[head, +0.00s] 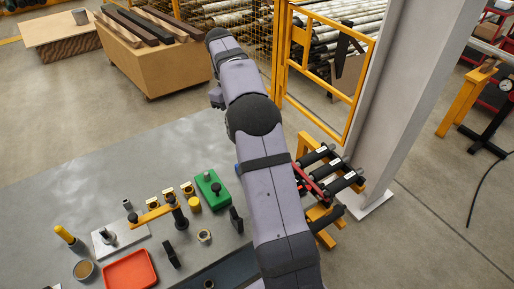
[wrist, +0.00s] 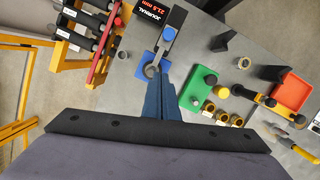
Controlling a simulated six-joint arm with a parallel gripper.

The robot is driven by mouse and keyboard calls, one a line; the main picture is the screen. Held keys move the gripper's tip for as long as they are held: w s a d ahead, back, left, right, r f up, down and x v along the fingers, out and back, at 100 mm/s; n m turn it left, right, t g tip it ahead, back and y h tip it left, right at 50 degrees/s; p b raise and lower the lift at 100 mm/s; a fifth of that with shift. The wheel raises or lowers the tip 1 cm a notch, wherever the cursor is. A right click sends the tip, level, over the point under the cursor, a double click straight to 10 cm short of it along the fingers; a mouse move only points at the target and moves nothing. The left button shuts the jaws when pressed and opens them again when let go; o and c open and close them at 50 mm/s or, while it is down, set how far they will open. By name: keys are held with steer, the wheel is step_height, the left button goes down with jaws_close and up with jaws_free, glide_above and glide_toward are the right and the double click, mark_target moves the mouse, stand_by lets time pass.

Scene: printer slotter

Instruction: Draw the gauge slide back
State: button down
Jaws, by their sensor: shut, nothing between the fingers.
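In the wrist view my gripper (wrist: 161,80) is shut, its dark blue fingers together with nothing between them. Just beyond the fingertips is the gauge, with a blue base (wrist: 143,67), a grey bar (wrist: 160,50) and a blue knob (wrist: 169,33) on the bar. A rounded grey end of the bar lies by the fingertips; I cannot tell whether they touch it. A black label plate (wrist: 153,12) reading "JOURNAL 21.5 mm" stands behind the gauge. In the head view my arm hides the gauge and my gripper.
A green block (head: 212,190) with a dark post and several brass pieces stand beside the gauge. A red tray (head: 130,270) lies farther off on the grey table (head: 60,205). A yellow rack (head: 318,222) holds dark rollers at the table's edge. A pale column (head: 395,100) rises near the rack.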

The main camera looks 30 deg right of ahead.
steer(key=shift+w+a+r, duration=0.1)
steer(key=shift+a+r, duration=0.15)
steer(key=shift+a, duration=0.2)
steer(key=shift+f, duration=0.1)
steer(key=shift+s+d+f+p, duration=0.35)
steer(key=shift+s+f+p, duration=0.25)
steer(key=shift+s+f, duration=0.7)
steer(key=shift+s+d+f+p, duration=0.35)
steer(key=shift+s+f+p, duration=0.35)
steer(key=shift+f, duration=0.95)
steer(key=shift+s+d+f+p, duration=0.35)
steer(key=shift+s+f+p, duration=0.15)
steer(key=shift+s+f, duration=0.8)
steer(key=shift+w+f, duration=0.2)
steer(key=shift+f, duration=0.05)
steer(key=shift+s, duration=2.8)
